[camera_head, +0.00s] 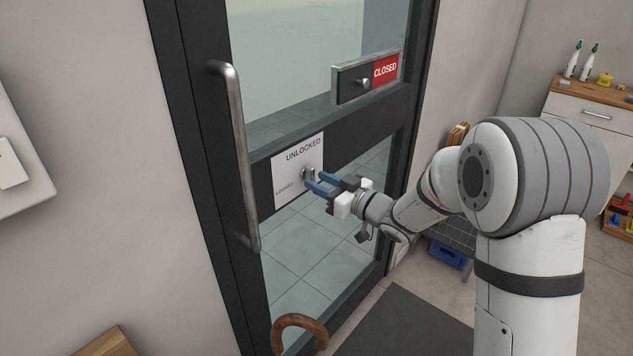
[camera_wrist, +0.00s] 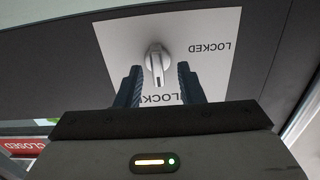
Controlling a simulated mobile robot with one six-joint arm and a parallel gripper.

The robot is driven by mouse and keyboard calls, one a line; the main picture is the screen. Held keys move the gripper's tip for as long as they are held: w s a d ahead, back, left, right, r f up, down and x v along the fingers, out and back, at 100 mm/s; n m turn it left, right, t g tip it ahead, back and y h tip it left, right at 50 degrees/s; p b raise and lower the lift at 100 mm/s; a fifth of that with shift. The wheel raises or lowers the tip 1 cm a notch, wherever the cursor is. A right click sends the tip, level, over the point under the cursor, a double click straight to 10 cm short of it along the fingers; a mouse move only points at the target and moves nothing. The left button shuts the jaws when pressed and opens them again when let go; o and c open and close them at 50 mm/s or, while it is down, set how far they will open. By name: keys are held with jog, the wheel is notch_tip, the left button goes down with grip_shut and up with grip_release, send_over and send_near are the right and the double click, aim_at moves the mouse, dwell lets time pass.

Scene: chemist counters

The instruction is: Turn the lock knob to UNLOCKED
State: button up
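The metal lock knob (camera_head: 307,173) sits on a white plate (camera_head: 290,192) fixed to the dark rail of the glass door. The plate reads UNLOCKED at the top and LOCKED at lower left. My gripper (camera_head: 320,184) is in front of the knob, with its blue fingers pointing at it. In the wrist view, the knob (camera_wrist: 156,62) has its narrow grip running up and down the picture, between the two separated fingertips (camera_wrist: 160,76). Gaps show on both sides of it. The fingers partly hide the lower word. I cannot tell which end of the knob is the pointer.
A long vertical door handle (camera_head: 238,150) stands left of the plate. A sliding sign reading CLOSED (camera_head: 385,70) is above right. A curved brown cane handle (camera_head: 300,322) is below. A wooden-topped cabinet (camera_head: 590,105) stands at the far right.

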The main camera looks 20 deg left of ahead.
jog(key=v, duration=0.5)
jog(key=shift+s+d, duration=0.15)
jog(key=shift+d, duration=0.1)
jog(key=shift+d, duration=0.1)
jog(key=d+r+m+t+h+p, duration=0.15)
jog(key=d+m+h, duration=0.25)
jog(key=d+h, duration=0.5)
jog(key=d+r+m+t+h+p, duration=0.1)
jog(key=d+r+m+t+h, duration=0.25)
jog(key=d, duration=0.85)
jog(key=s+d+f+m+g+h, duration=0.2)
jog(key=s+d+m+g+h, duration=0.25)
jog(key=s+d, duration=0.45)
jog(key=s+m+g+p, duration=0.1)
jog(key=s+g, duration=0.3)
jog(key=s, duration=1.1)
jog(key=shift+s+f+g+p, duration=0.3)
jog(key=shift+s+f+g, duration=0.05)
jog(key=shift+f, duration=0.1)
